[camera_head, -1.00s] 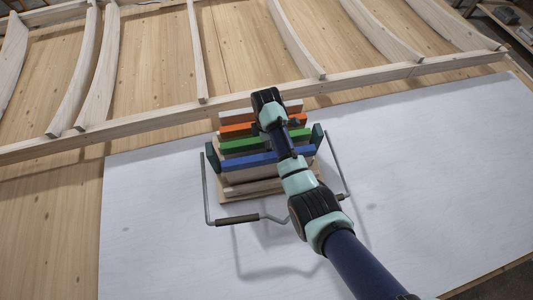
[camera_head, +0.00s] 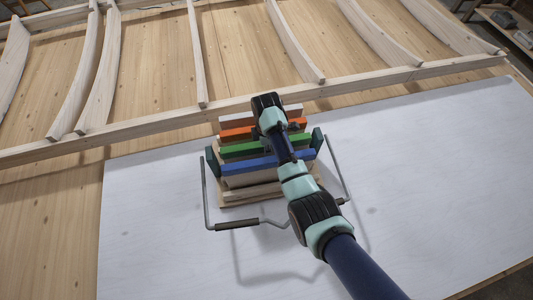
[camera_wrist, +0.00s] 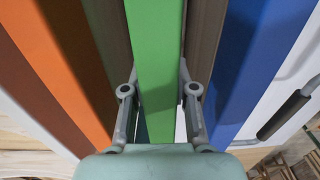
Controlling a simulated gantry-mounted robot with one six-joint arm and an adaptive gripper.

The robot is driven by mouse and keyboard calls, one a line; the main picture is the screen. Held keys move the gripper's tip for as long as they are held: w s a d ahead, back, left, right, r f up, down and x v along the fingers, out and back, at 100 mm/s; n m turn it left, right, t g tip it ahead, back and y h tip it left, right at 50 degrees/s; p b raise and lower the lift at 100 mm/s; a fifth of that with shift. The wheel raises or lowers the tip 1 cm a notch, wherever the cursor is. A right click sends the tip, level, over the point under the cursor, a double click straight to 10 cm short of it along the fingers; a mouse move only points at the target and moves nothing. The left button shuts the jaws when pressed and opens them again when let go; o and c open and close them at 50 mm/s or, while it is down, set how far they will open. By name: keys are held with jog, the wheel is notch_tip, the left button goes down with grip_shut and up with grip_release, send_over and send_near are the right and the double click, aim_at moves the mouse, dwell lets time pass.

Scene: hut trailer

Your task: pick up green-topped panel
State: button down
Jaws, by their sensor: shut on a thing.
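The green-topped panel (camera_head: 240,151) stands among colour-topped panels in a rack on the white sheet. In the wrist view its green top (camera_wrist: 155,60) runs upright through the middle of the picture. My gripper (camera_wrist: 158,100) has one finger on each side of it and is shut on it. In the head view my arm covers the gripper and the right part of the panel. An orange-topped panel (camera_head: 236,133) stands behind it and a blue-topped panel (camera_head: 250,165) in front. I cannot tell whether the green-topped panel is clear of its slot.
A white-topped panel (camera_head: 233,117) stands at the rack's back. Dark green posts (camera_head: 213,160) flank the panels. A metal handle with a dark grip (camera_head: 237,224) sticks out in front. The white sheet (camera_head: 150,240) is clear around the rack. Wooden beams (camera_head: 150,135) lie behind.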

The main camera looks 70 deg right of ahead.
jog(key=shift+r, duration=0.2)
notch_tip(320, 180, up, 11)
jog(key=shift+d+p, duration=0.1)
jog(key=shift+p, duration=1.05)
notch_tip(320, 180, up, 9)
jog(key=p, duration=0.8)
jog(key=shift+f, duration=0.1)
